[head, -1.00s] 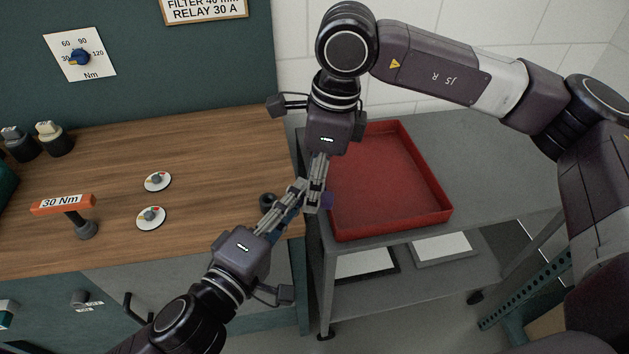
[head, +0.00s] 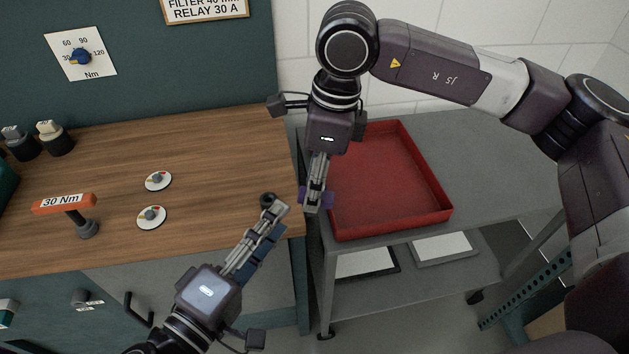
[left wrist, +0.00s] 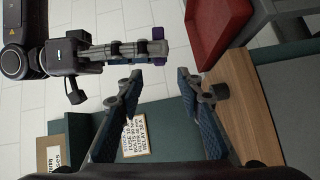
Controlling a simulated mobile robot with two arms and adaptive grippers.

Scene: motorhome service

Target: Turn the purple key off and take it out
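The purple key (head: 328,199) is between the fingertips of my right gripper (head: 314,200), with purple showing on both sides of them. The right gripper looks shut on it, above the left edge of the red tray. The key also shows in the left wrist view (left wrist: 158,33); its shaft is hidden. My left gripper (head: 276,208) is apart from the right one, near the bench's front right corner. In the left wrist view its fingers (left wrist: 160,82) are spread with nothing between them. A small dark round fitting (head: 267,199) on the bench is just beyond its fingertips.
The empty red tray (head: 440,219) lies on a grey cart (head: 480,160) right of the wooden bench (head: 215,150). A gap separates bench and cart.

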